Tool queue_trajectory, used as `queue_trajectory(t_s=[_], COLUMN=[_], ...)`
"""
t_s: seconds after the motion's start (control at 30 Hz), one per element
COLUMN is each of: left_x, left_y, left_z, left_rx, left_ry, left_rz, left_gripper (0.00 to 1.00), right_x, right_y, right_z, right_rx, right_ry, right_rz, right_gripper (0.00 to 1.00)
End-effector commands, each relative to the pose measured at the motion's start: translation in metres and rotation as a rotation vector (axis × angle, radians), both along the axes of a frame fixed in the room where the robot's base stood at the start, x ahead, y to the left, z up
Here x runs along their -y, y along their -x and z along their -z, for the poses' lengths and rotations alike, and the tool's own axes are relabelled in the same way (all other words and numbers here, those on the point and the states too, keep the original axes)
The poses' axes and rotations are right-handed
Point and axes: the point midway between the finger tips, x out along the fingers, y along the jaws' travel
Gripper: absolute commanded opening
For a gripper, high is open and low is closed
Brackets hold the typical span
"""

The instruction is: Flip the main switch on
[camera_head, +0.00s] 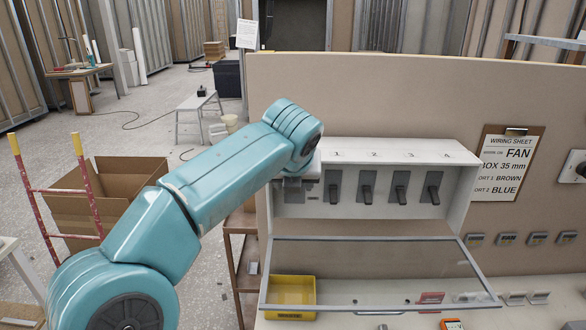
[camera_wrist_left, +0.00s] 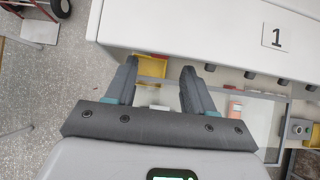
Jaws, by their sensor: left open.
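A white switch box (camera_head: 455,200) stands against the beige board with its clear cover (camera_head: 375,265) hanging open below. Several grey switches, such as the one under number 1 (camera_head: 333,187) and the one under number 4 (camera_head: 433,188), sit in a row with their levers angled down. My left gripper (camera_wrist_left: 158,78) is open and empty at the box's front edge, left of label 1 (camera_wrist_left: 277,37). My right gripper is not in view.
A yellow bin (camera_head: 290,296) stands on the bench under the left part of the cover. A wiring sheet (camera_head: 505,165) hangs right of the box. Small grey fittings (camera_head: 507,239) line the board at right. A cardboard box (camera_head: 130,180) is on the floor at left.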

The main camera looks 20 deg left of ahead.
Motion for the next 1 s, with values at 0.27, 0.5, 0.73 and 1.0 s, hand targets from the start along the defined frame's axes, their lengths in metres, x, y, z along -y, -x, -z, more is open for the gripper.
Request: queue_trajectory(t_s=[0.27,0.5,0.73,1.0], left_x=[0.013,0.017,0.017,0.017], left_y=[0.042,0.058,0.060,0.060], left_z=[-0.055,-0.075,-0.076,-0.076], left_rx=[0.001,-0.001,-0.002,-0.002], left_ry=[0.001,-0.001,-0.001,-0.001], left_rz=[0.002,0.000,0.000,0.000], left_gripper=[0.53,0.53,0.53,0.53], right_x=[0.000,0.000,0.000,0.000], right_y=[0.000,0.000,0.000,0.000], right_z=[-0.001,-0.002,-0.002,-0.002], right_rx=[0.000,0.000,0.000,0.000], right_ry=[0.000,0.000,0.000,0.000], right_rz=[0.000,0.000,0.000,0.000], right_gripper=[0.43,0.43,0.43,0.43])
